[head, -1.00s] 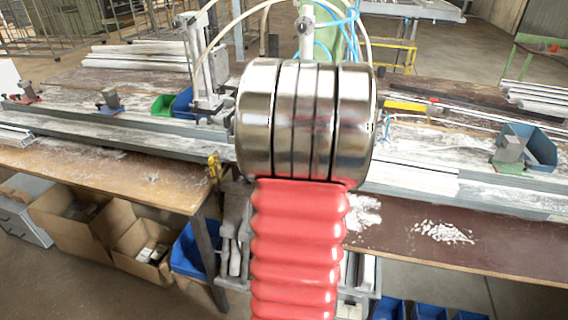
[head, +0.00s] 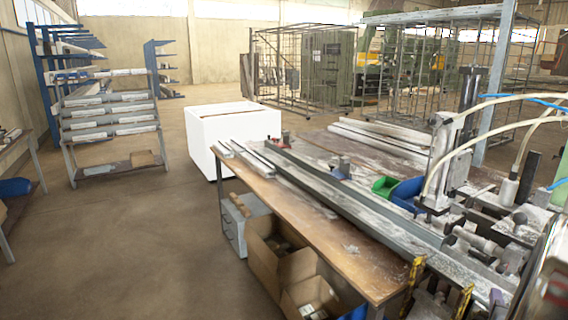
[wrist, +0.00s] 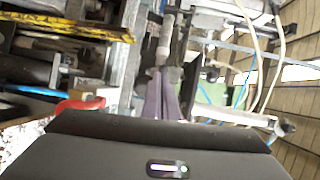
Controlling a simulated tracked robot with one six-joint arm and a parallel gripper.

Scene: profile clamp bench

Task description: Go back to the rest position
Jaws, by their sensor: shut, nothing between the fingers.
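My gripper (wrist: 162,82) shows in the wrist view, its two grey-purple fingers shut together with nothing between them. It points in over the bench's clamping gear, and the gap between it and the gear cannot be judged. The dark housing at the bottom of that view is mine. The head view does not show the gripper; only a shiny part of my arm shows at its lower right edge. The clamp device (head: 449,165) stands upright on the workbench (head: 362,262), at the right of the head view.
A long grey profile (head: 340,190) runs along the bench. Green (head: 385,186) and blue (head: 408,193) bins sit behind it. Cardboard boxes (head: 276,255) stand below. A white box (head: 232,135) and a rack (head: 110,120) stand beyond. The floor (head: 150,240) at left is clear.

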